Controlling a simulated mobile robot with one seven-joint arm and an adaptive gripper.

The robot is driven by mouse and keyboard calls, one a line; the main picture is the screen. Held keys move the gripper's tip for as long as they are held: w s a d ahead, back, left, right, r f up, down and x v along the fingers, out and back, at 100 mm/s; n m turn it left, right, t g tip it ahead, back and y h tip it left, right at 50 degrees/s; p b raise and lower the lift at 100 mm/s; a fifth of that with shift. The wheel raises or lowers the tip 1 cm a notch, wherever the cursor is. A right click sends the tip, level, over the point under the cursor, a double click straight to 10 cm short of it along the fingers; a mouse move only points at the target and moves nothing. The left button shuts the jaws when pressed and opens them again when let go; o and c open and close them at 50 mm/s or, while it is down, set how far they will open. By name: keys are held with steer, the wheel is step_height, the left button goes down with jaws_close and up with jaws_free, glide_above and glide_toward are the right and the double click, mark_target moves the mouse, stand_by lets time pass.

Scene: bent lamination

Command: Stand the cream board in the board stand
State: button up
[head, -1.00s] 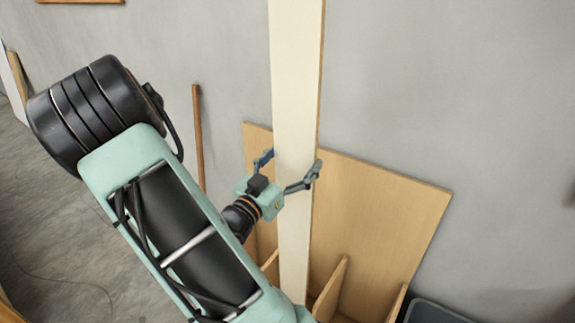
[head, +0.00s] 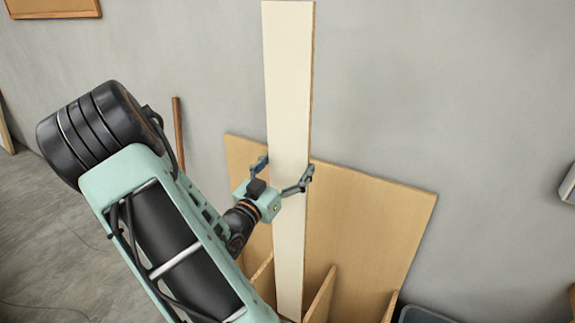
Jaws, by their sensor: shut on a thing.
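The cream board (head: 289,90) is long and narrow and stands close to upright in the head view. My gripper (head: 284,178) is shut on its two long edges at about mid-height. The board stand (head: 375,215) is pale wood, with a wide back panel behind the board and low dividers (head: 321,296) in front. The board's lower part is in front of the back panel, left of a divider. Its bottom end is cut off by the picture's lower edge and my arm, so I cannot tell whether it rests in a slot.
A grey wall (head: 440,90) stands behind the stand. A thin brown strip (head: 178,135) leans on the wall at left. A dark bin (head: 425,314) is at the lower right. Bare grey floor (head: 50,220) lies at left.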

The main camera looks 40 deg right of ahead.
steer(key=shift+f+b, duration=7.2)
steer(key=shift+f, duration=0.9)
steer(key=shift+f+b, duration=1.35)
steer(key=shift+f, duration=0.15)
steer(key=shift+d+r, duration=0.1)
steer(key=shift+y, duration=0.3)
steer(key=shift+p+x, duration=0.3)
steer(key=shift+x, duration=2.15)
steer(key=o, duration=1.4)
glide_toward(288, 218)
steer(key=x, duration=0.3)
steer(key=shift+f, duration=0.35)
